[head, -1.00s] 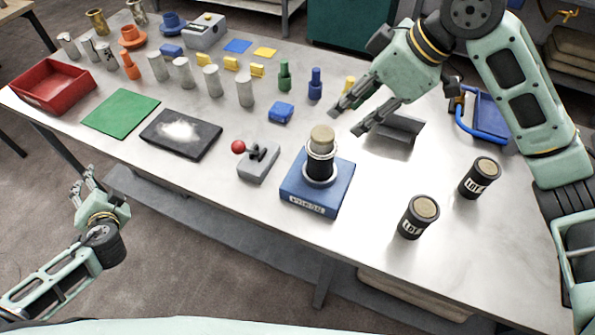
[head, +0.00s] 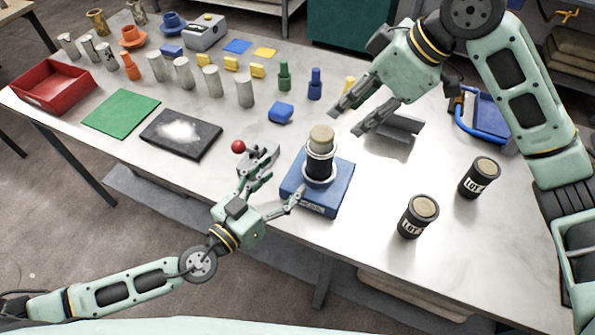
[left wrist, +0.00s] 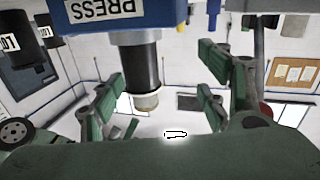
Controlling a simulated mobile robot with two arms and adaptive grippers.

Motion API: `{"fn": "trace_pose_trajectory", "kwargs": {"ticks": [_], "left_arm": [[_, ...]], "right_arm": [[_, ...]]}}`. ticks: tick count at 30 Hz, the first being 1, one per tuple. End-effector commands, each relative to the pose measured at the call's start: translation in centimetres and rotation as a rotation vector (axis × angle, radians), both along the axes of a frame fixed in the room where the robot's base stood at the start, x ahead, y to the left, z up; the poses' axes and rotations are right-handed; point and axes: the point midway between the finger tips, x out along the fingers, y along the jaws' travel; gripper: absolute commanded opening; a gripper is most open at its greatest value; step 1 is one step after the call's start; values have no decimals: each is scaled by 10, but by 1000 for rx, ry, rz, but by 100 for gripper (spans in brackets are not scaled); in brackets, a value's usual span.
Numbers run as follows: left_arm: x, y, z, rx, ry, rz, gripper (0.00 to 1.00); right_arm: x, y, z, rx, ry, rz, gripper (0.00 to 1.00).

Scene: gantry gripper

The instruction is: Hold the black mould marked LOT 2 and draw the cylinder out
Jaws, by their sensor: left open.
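A black mould (head: 319,165) with a pale cylinder (head: 321,136) showing at its top stands upright in a light ring on the blue press base (head: 338,190). I cannot read a lot mark on it. My left gripper (head: 285,178) is open in front and to the left of it, fingers pointing toward it. In the left wrist view the mould (left wrist: 138,66) appears upside down between the spread fingers (left wrist: 165,95), with no contact visible. My right gripper (head: 347,122) is open and empty behind the press.
Two black moulds marked LOT (head: 418,216) (head: 480,178), numbers unclear, stand at the right. A red-knobbed lever (head: 238,147) sits by my left gripper, partly hidden.

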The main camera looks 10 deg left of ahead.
Motion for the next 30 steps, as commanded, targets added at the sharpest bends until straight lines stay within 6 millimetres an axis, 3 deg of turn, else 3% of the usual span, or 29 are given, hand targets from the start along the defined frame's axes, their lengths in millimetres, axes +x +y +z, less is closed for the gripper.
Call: {"fn": "trace_pose_trajectory", "kwargs": {"ticks": [3,6,11,22,30], "left_arm": [[10,-25,14,7,-39,-105,69],[13,-35,18,18,-48,-151,69],[22,-46,20,22,-52,-168,69],[63,-81,20,23,-53,-167,69],[72,-89,20,23,-51,-167,69]], "right_arm": [[0,0,0,0,0,0,31],[0,0,0,0,0,0,31],[0,0,0,0,0,0,31],[0,0,0,0,0,0,31],[0,0,0,0,0,0,31]]}}
